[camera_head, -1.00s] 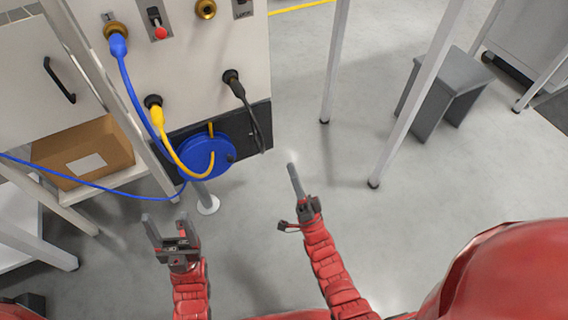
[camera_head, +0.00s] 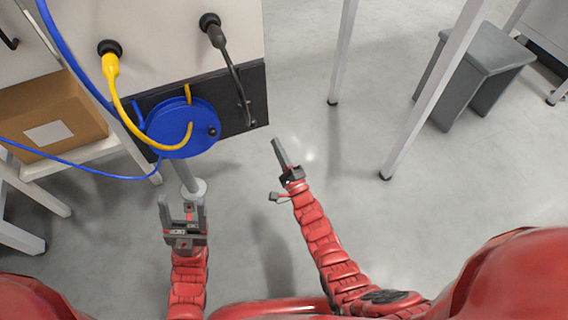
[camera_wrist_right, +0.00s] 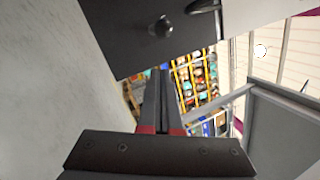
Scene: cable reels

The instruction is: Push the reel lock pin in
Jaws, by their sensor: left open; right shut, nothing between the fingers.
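The blue reel (camera_head: 183,128) is mounted on a dark panel (camera_head: 258,92) low on the cabinet front, with a yellow cable on it. A small black knob (camera_head: 212,132) shows at the reel's right side; I cannot tell whether it is the lock pin. The right wrist view shows a round black knob (camera_wrist_right: 160,27) on a dark panel, beyond the fingertips and apart from them. My right gripper (camera_head: 279,146) is shut and empty, right of the reel and in front of the panel; its fingers (camera_wrist_right: 159,80) point toward the panel area. My left gripper (camera_head: 182,207) is open and empty, below the reel.
A yellow plug (camera_head: 110,63) and a black plug (camera_head: 215,35) sit in the cabinet. The black cable hangs beside the reel. A cardboard box (camera_head: 50,115) stands on a shelf at left. A grey stool (camera_head: 475,75) and white posts stand at right. Floor in front is clear.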

